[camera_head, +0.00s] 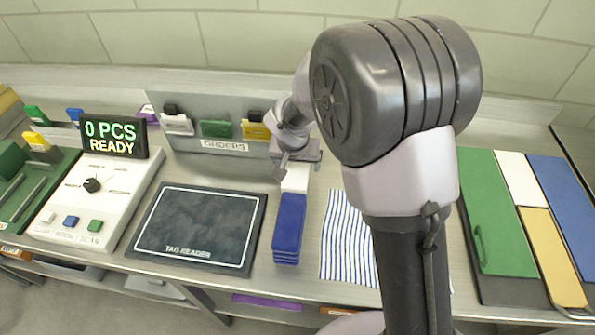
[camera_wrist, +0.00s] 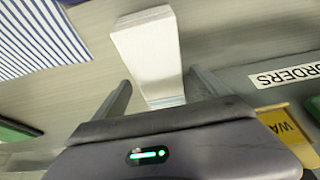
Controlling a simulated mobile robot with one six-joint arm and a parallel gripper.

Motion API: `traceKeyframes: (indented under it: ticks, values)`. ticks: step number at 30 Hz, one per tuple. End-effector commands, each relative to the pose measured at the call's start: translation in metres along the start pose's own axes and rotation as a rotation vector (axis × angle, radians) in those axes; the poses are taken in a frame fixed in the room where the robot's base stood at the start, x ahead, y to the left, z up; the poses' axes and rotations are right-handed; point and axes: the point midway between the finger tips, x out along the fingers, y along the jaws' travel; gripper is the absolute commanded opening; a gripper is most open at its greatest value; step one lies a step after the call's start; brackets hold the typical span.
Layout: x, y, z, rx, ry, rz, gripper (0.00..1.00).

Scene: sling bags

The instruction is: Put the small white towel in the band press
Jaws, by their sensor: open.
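A small white folded stack (camera_head: 296,178), which looks like the small white towel, stands on the bench behind a blue folded stack (camera_head: 288,228). My gripper (camera_head: 293,158) is just above and behind it. In the wrist view the white towel (camera_wrist: 148,48) runs in between the two open fingers of my gripper (camera_wrist: 160,90), with a gap visible on each side. Its lower end is hidden by the gripper body. A green device with metal bars (camera_head: 22,190) is at the far left and may be the band press; I cannot tell for sure.
An orders rack (camera_head: 225,146) with coloured tags stands close behind my gripper. A dark tag reader pad (camera_head: 198,230) and a console reading "0 PCS READY" (camera_head: 113,137) are to the left. A striped cloth (camera_head: 345,235) and coloured panels (camera_head: 492,215) are to the right.

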Motion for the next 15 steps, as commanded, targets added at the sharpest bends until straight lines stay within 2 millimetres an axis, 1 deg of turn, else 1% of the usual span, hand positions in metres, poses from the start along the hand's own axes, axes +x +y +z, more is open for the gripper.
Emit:
traceKeyframes:
  ticks: [1,5,6,8,9,11,15]
  values:
    - [0.0034,-0.0001,-0.0001,0.001,0.001,0.0,0.85]
    - [0.0013,-0.0002,-0.001,0.001,0.002,-0.001,0.85]
    - [0.0012,-0.0002,-0.001,0.001,0.002,-0.001,0.81]
    - [0.0011,-0.0002,-0.001,0.0,0.001,-0.001,0.69]
    - [0.001,-0.0002,-0.001,0.0,0.001,-0.001,0.61]
    - [0.001,-0.0002,-0.0009,0.0,0.001,-0.001,0.49]
    - [0.001,-0.0002,-0.0009,0.0,0.001,-0.001,0.22]
